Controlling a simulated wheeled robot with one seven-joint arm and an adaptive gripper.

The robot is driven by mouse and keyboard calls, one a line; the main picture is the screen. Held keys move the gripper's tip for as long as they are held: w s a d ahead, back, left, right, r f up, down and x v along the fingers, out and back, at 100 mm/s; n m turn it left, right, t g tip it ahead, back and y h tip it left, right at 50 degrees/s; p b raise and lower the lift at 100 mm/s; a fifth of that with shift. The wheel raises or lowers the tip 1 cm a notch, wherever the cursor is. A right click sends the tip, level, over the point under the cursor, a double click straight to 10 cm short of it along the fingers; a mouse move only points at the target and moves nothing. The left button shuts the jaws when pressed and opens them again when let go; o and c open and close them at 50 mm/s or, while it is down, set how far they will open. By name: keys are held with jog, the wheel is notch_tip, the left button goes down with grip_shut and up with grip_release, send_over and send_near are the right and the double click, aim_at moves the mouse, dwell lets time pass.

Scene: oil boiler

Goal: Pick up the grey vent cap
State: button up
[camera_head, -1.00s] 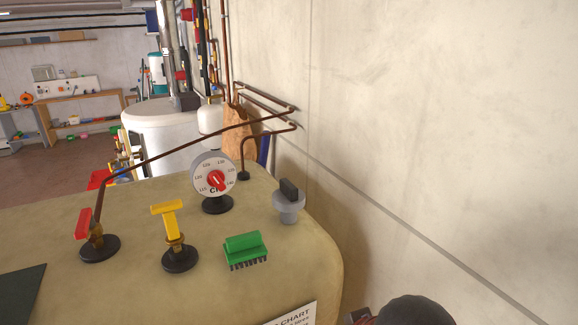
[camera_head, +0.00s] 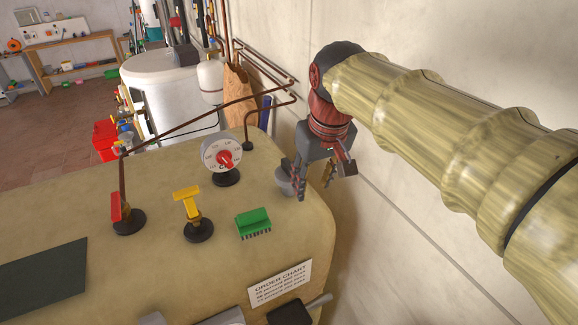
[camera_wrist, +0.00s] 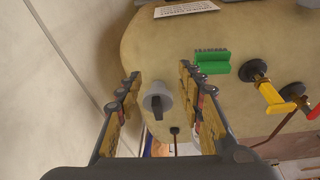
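The grey vent cap (camera_head: 284,182) sits on the top of the boiler near its right edge, partly hidden behind my gripper in the head view. In the wrist view the vent cap (camera_wrist: 157,97) shows as a grey round body with a dark upright grip, between my fingers and apart from both. My gripper (camera_head: 315,190) is open and hangs over the cap from the right side. In the wrist view my gripper (camera_wrist: 165,80) has its fingers spread wide, one on each side of the cap.
A green brush (camera_head: 253,222), a dial gauge (camera_head: 221,155), a yellow-handled valve (camera_head: 194,215) and a red-handled valve (camera_head: 124,215) stand left of the cap on the boiler (camera_head: 160,270). A copper pipe (camera_head: 190,124) runs behind. The wall (camera_head: 480,60) is close on the right.

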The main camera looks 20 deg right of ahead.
jog(key=w+g, duration=0.1)
jog(key=w, duration=0.8)
jog(key=n+g, duration=0.1)
jog(key=g, duration=0.1)
send_over(289, 164)
jog(key=w, duration=0.1)
jog(key=shift+d+f, duration=0.15)
jog(key=shift+f, duration=1.75)
jog(key=f, duration=0.2)
jog(key=s+f+p, duration=0.1)
jog(key=f, duration=0.1)
jog(key=shift+w+f, duration=0.15)
jog(key=shift+f, duration=0.35)
jog(key=shift+c, duration=1.2)
jog(key=c, duration=0.7)
grip_shut()
